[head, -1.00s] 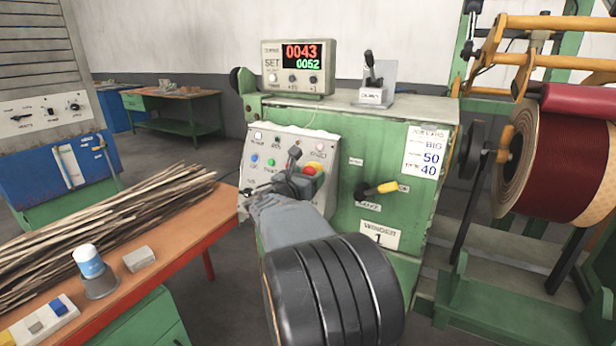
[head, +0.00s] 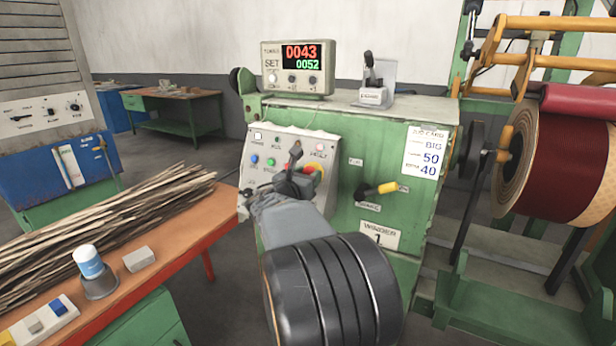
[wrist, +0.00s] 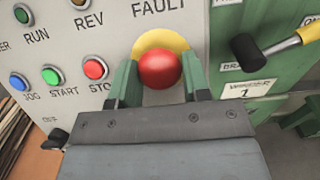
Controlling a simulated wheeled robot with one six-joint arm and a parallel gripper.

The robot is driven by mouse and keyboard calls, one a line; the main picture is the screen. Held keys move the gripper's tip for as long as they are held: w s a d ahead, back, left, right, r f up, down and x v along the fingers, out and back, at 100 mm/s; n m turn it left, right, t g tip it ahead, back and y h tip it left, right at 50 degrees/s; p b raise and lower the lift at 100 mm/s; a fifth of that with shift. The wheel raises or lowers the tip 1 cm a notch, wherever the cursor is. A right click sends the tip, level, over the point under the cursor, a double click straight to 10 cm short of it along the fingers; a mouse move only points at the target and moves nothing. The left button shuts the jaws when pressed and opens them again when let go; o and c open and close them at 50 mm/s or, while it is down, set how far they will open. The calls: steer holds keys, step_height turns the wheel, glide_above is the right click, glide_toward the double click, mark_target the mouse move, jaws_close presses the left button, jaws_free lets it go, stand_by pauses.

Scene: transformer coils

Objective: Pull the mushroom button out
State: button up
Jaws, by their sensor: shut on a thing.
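The red mushroom button (wrist: 160,69) sits on a yellow round plate (wrist: 173,38) on the grey control panel, below the FAULT label. In the head view the button is mostly hidden behind my gripper, and part of the yellow plate (head: 316,169) shows. My gripper (wrist: 160,80) has its two green fingers on either side of the button, shut on it. In the head view my gripper (head: 300,178) reaches the panel's lower right part.
The panel carries blue JOG (wrist: 18,82), green START (wrist: 50,75) and red STOP (wrist: 95,69) buttons close by. A yellow-tipped lever (head: 385,188) sticks out to the right. An orange bench (head: 190,225) with wooden strips stands at left.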

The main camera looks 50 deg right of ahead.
steer(key=shift+c, duration=0.5)
steer(key=shift+a+r, duration=0.2)
steer(key=shift+a, duration=0.25)
steer(key=o, duration=0.8)
steer(key=shift+o, duration=1)
steer(key=shift+a, duration=0.15)
steer(key=shift+o, duration=1.2)
steer(key=shift+s, duration=0.1)
steer(key=v, duration=1.3)
steer(key=shift+a+p, duration=0.3)
steer(key=shift+a, duration=0.05)
